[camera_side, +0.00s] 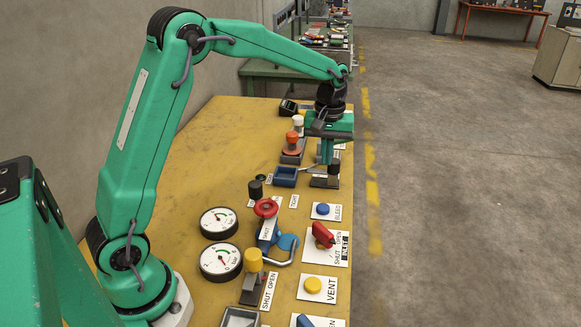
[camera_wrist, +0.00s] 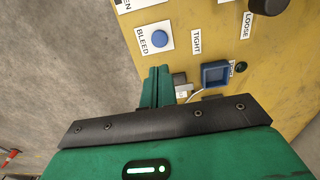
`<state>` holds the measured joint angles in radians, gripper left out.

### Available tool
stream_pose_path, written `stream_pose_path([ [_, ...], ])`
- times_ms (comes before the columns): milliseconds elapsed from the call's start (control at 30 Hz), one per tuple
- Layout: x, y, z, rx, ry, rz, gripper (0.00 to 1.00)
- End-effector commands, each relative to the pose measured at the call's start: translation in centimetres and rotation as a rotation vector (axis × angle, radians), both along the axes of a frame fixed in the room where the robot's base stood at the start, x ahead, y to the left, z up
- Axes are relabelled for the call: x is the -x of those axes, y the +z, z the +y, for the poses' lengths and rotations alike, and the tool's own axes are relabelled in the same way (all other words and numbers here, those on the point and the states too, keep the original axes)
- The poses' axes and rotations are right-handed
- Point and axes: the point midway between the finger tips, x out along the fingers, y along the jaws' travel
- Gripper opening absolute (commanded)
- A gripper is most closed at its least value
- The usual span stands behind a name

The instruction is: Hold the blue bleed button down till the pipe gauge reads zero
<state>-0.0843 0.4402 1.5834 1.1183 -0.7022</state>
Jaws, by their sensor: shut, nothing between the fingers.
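The blue bleed button (camera_side: 323,209) sits on a white plate marked BLEED, near the table's right edge. It also shows in the wrist view (camera_wrist: 157,39), uncovered and beyond my fingertips. My gripper (camera_side: 326,162) is shut and empty, over the table farther back than the button and clear of it. Its closed green fingers show in the wrist view (camera_wrist: 158,72). Two round white gauges, one farther back (camera_side: 218,222) and one nearer (camera_side: 220,261), lie left of the controls. Their readings are too small to tell, and I cannot tell which is the pipe gauge.
A red inlet handle (camera_side: 323,235) and a yellow vent button (camera_side: 312,285) stand nearer than the bleed button. A red knob (camera_side: 265,208) and a blue valve body (camera_side: 268,235) stand left of it. A small blue tray (camera_side: 285,177) lies left of my gripper.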

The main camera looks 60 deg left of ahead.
Motion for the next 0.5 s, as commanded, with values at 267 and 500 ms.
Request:
stream_pose_path([
  [267,0.0,-0.7,0.0,0.0,-0.001,0.001,0.0],
  [500,0.1,-3.0,0.0,0.0,-0.001,0.004,0.0],
])
